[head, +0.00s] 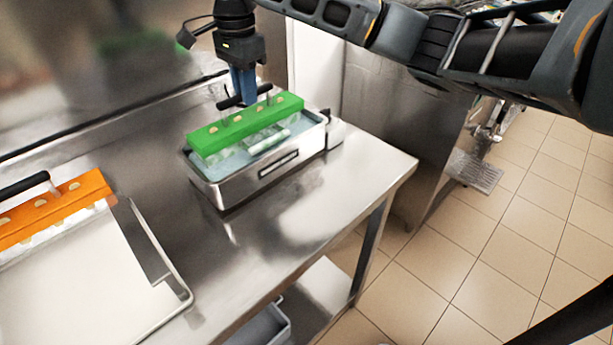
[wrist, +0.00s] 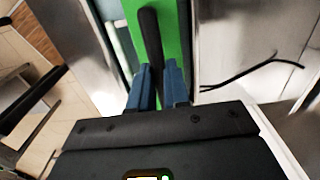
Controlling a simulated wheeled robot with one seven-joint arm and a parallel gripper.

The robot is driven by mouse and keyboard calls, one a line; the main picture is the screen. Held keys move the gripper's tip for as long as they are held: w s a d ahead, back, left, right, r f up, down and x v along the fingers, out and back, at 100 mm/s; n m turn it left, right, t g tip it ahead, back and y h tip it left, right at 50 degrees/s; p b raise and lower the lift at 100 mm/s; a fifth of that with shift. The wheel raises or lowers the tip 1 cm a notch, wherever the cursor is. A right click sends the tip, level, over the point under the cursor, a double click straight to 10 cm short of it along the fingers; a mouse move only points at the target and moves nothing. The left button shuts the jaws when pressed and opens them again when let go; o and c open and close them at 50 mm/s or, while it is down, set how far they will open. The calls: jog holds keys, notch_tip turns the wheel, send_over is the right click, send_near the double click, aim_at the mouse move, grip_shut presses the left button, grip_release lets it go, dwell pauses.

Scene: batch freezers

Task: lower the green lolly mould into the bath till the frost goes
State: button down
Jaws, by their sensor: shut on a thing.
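The green lolly mould (head: 238,129) is a long green bar with pale stick ends on top, a black handle above it, and clear pockets below. It is over the steel bath (head: 247,181), with its pockets inside the rim at the bluish liquid (head: 227,163). How deep they sit is hard to tell. My gripper (head: 244,101) comes down from above and is shut on the mould's handle. In the wrist view the blue fingers (wrist: 158,84) close on the black handle (wrist: 150,38), with the green top (wrist: 133,12) beneath.
An orange mould (head: 55,209) with a black handle lies at the left by a pale tray (head: 90,285). The steel bench (head: 300,215) is bare in front of the bath. A wall stands behind, and the bench's right edge drops to a tiled floor (head: 440,265).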

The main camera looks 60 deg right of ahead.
aim_at(257, 136)
jog(key=shift+f+b, duration=0.3)
jog(key=shift+f, duration=1.2)
dwell(6.5)
